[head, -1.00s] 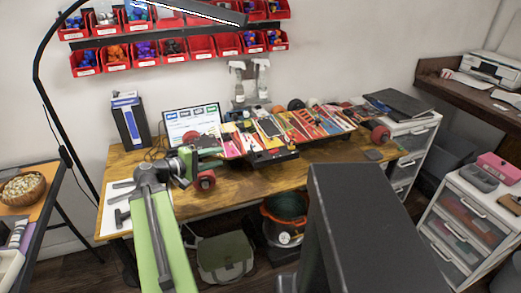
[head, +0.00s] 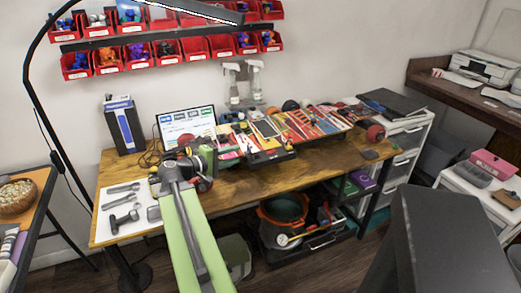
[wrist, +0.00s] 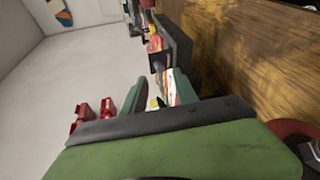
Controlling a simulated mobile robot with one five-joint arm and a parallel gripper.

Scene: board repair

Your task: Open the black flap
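A longboard with red wheels and a colourful striped underside (head: 305,122) lies wheels-up along the workbench. A black box-like part (head: 270,159) sticks out on its near side; it looks like the black flap, but I cannot tell whether it is open. A dark panel also shows in the wrist view (wrist: 176,40), beyond my fingers. My green gripper (head: 213,152) is at the left end of the board, left of the black part and apart from it. In the wrist view its two fingers (wrist: 150,92) are spread with nothing clearly held between them.
A laptop (head: 187,122) stands behind my gripper. Tools lie on a white sheet (head: 125,212) at the bench's left. Bare wood (head: 290,176) lies in front. A bucket (head: 283,210) sits below.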

